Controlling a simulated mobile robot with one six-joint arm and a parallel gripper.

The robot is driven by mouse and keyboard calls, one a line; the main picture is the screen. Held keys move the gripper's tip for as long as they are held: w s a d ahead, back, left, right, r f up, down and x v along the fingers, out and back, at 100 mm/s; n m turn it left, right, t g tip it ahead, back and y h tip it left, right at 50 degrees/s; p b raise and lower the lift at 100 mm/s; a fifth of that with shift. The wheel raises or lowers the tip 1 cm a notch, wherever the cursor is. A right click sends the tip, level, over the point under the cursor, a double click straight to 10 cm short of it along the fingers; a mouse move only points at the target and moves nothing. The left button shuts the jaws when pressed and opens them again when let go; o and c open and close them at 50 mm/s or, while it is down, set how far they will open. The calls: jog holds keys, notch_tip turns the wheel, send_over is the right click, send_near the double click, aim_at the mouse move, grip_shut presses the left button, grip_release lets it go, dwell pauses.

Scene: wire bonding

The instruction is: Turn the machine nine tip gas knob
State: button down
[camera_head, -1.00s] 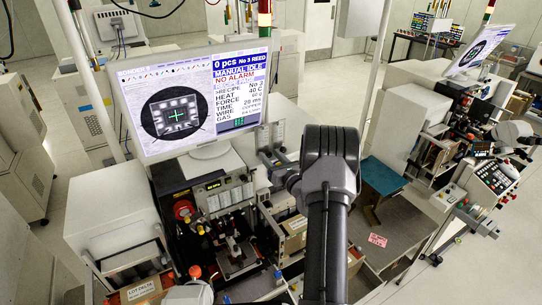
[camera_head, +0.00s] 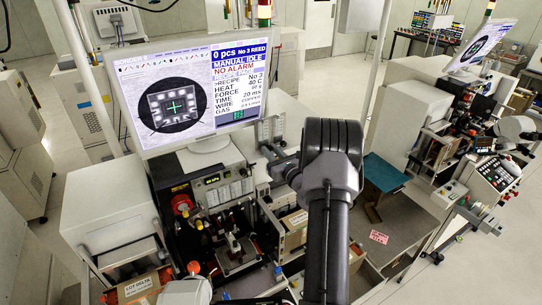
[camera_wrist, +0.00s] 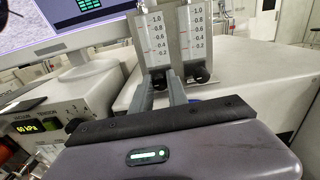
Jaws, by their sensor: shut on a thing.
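Two upright flow meters with scales marked 0.2 to 1.0 stand side by side in the wrist view, the left meter (camera_wrist: 153,40) and the right meter (camera_wrist: 195,35). Each has a black knob at its foot. My gripper (camera_wrist: 162,84) is closed around the left knob (camera_wrist: 160,77), which is partly hidden by the fingers. The right knob (camera_wrist: 198,74) is free, just beside the fingers. In the head view the meters (camera_head: 269,130) stand right of the monitor, with my gripper (camera_head: 270,153) at their foot. Label text on the meters is too small to read.
The monitor (camera_head: 186,95) shows MANUAL IDLE, NO ALARM and a GAS line. A panel with a lit pressure display (camera_wrist: 29,127) is at the left in the wrist view. A second bonding machine (camera_head: 470,130) stands at the right.

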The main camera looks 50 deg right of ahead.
jog(key=n+b, duration=0.4)
jog(key=b, duration=0.1)
jog(key=shift+f+b, duration=0.1)
jog(key=shift+b, duration=0.3)
jog(key=shift+n, duration=0.3)
jog(key=c, duration=1.3)
grip_release()
